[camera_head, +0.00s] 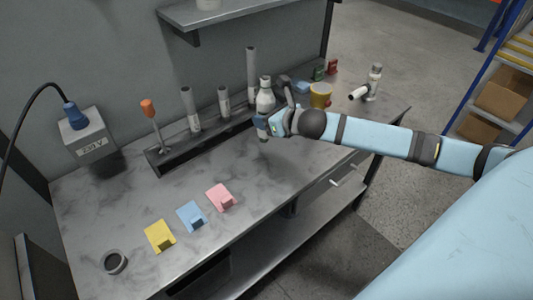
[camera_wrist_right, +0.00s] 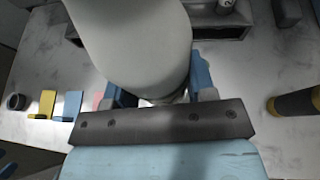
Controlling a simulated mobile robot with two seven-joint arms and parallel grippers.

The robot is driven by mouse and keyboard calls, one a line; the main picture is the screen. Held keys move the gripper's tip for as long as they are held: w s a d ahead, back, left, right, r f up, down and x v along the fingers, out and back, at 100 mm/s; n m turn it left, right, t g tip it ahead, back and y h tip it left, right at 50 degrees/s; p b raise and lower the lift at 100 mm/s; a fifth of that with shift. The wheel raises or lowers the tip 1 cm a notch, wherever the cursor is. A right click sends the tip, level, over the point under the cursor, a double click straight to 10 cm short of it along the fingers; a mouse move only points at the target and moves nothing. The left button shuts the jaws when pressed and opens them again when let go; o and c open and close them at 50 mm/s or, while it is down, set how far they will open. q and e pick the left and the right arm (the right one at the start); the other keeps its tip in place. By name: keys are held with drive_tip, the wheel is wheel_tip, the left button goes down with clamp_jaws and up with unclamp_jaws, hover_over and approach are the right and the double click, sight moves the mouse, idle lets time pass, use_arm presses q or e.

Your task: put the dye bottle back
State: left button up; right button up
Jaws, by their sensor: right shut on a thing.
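The dye bottle, a pale grey-white bottle (camera_head: 265,99), is in my right gripper (camera_head: 262,125) near the right end of the dark rack (camera_head: 213,140). In the right wrist view the bottle (camera_wrist_right: 135,45) fills the top middle, between the blue fingers of the right gripper (camera_wrist_right: 155,88), which is shut on it. The bottle looks roughly upright in the head view. My left gripper is not in view.
The rack holds grey tubes and an orange-handled tool (camera_head: 149,110). Yellow (camera_head: 159,236), blue (camera_head: 192,216) and pink (camera_head: 220,197) holders stand along the front, with a dark ring (camera_head: 114,262) at left. A yellow tin (camera_head: 320,95) is to the right. The middle tabletop is clear.

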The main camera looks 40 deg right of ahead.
drive_tip(key=shift+f, duration=6.6)
drive_tip(key=shift+f, duration=0.15)
drive_tip(key=o, duration=1)
